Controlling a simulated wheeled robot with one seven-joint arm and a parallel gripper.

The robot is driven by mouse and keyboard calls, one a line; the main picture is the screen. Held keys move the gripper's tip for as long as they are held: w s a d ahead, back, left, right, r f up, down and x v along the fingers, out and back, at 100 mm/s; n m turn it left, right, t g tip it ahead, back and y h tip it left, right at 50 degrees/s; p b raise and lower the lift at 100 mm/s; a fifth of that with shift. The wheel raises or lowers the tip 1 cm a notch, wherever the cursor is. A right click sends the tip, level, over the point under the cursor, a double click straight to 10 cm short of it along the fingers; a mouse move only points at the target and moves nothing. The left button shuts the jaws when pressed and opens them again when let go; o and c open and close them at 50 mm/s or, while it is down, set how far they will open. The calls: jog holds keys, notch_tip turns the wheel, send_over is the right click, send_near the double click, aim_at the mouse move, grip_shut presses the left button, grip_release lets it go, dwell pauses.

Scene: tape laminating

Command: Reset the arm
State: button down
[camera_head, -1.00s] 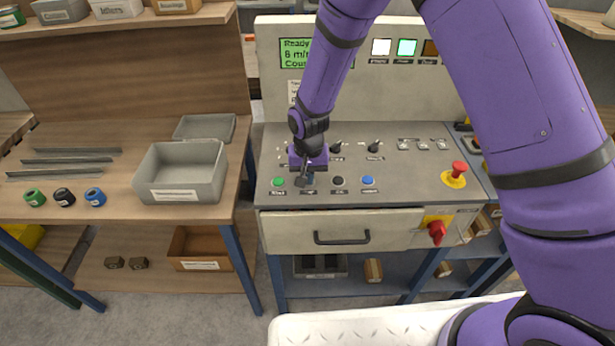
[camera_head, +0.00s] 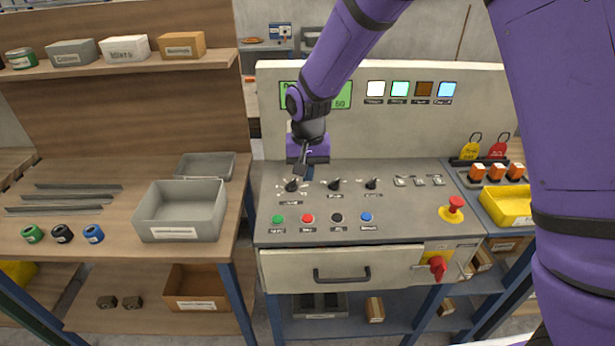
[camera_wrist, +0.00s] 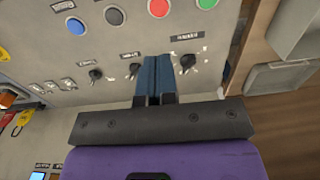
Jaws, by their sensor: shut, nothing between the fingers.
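My purple arm reaches over a grey control console (camera_head: 410,220). My gripper (camera_head: 303,172) is above the left part of the panel, near the left black knob (camera_head: 292,185). In the wrist view the fingers of my gripper (camera_wrist: 155,72) are together and empty, beside that black knob (camera_wrist: 187,63). Two more black knobs sit to its right, the middle one (camera_head: 334,184) and the right one (camera_head: 372,184). A row of green (camera_head: 278,219), red (camera_head: 308,218), black (camera_head: 337,218) and blue (camera_head: 367,217) buttons lies nearer the front. My arm partly covers the green display (camera_head: 343,95).
A red emergency button (camera_head: 455,204) stands on the panel's right, with a red rotary switch (camera_head: 437,266) below. An open grey box (camera_head: 180,215) is on the wooden table (camera_head: 120,247) at left. A yellow tray (camera_head: 507,205) is at right. Space above the panel's middle is free.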

dwell(0.4)
jog(key=s+d+r+t, duration=0.1)
jog(key=s+d+r, duration=0.4)
jog(key=d+r, duration=0.4)
jog(key=s+d+r+t, duration=0.1)
jog(key=s+d+r, duration=0.5)
jog(key=r, duration=0.5)
jog(key=s+d+r+t, duration=0.1)
jog(key=s+d+r, duration=0.1)
jog(key=s+d, duration=0.3)
jog(key=s+d+r+t, duration=0.2)
jog(key=s+d, duration=0.4)
jog(key=s, duration=0.6)
jog(key=shift+r, duration=0.65)
